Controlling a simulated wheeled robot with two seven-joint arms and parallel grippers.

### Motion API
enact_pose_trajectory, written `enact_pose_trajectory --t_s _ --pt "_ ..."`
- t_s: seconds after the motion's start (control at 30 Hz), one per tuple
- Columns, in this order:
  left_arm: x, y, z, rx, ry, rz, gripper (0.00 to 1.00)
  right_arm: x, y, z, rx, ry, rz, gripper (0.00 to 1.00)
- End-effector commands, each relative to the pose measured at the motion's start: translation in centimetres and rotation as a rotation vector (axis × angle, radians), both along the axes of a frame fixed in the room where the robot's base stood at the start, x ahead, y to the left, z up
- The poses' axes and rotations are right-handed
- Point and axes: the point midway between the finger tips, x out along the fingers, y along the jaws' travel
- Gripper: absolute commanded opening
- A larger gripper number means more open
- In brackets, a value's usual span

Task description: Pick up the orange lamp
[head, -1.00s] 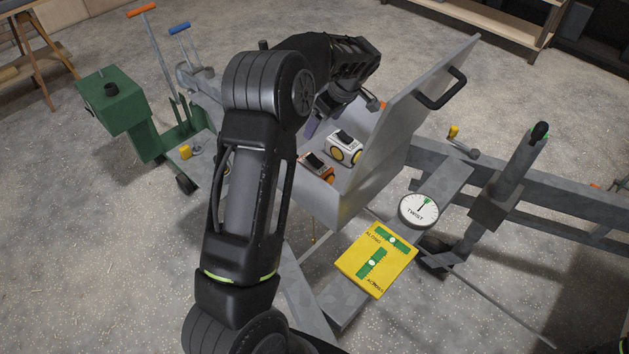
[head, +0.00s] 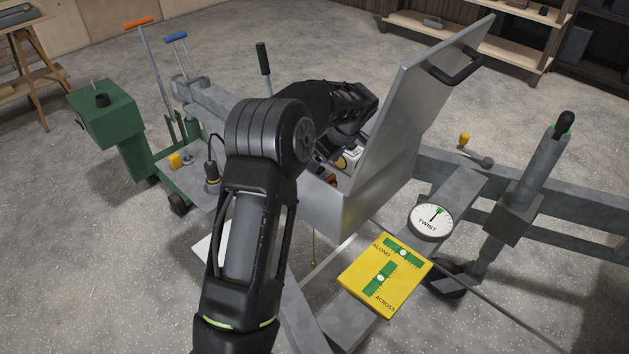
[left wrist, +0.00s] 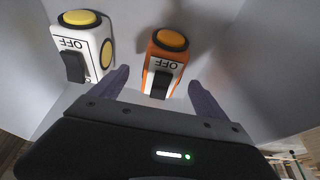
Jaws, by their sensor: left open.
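The orange lamp (left wrist: 165,62) stands in a grey box, with a round orange top button and a white OFF face with a black switch. In the head view only a bit of the orange lamp (head: 331,181) shows past my arm. My left gripper (left wrist: 158,84) is open, with one purple finger on each side of the orange lamp's near end; whether they touch it I cannot tell. In the head view its fingers are hidden behind my arm and the box. My right gripper is not in view.
A white lamp with yellow buttons (left wrist: 86,45) stands close left of the orange one in the wrist view. The grey box's raised lid (head: 415,110) and walls hem in the gripper. A yellow level plate (head: 384,276) and a TWIST dial (head: 431,222) lie in front.

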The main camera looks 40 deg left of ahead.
Motion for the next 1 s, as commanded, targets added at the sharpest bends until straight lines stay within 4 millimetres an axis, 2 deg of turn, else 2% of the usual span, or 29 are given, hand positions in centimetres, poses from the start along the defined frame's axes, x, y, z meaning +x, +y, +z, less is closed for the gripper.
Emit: enact_pose_trajectory --t_s 0.2,0.57,0.8,1.0 --pt "0.0 0.8 -1.9 -0.001 0.002 0.002 0.85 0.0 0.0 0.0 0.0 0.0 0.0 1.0" --pt "-0.1 1.0 -2.4 -0.001 0.003 0.001 0.85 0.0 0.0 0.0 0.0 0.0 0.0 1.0" --pt "-0.3 2.3 -5.5 -0.001 0.004 0.002 0.85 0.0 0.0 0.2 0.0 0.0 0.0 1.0" --pt "-0.2 2.8 -6.7 -0.001 0.0 0.0 0.85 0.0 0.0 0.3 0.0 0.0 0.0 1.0"
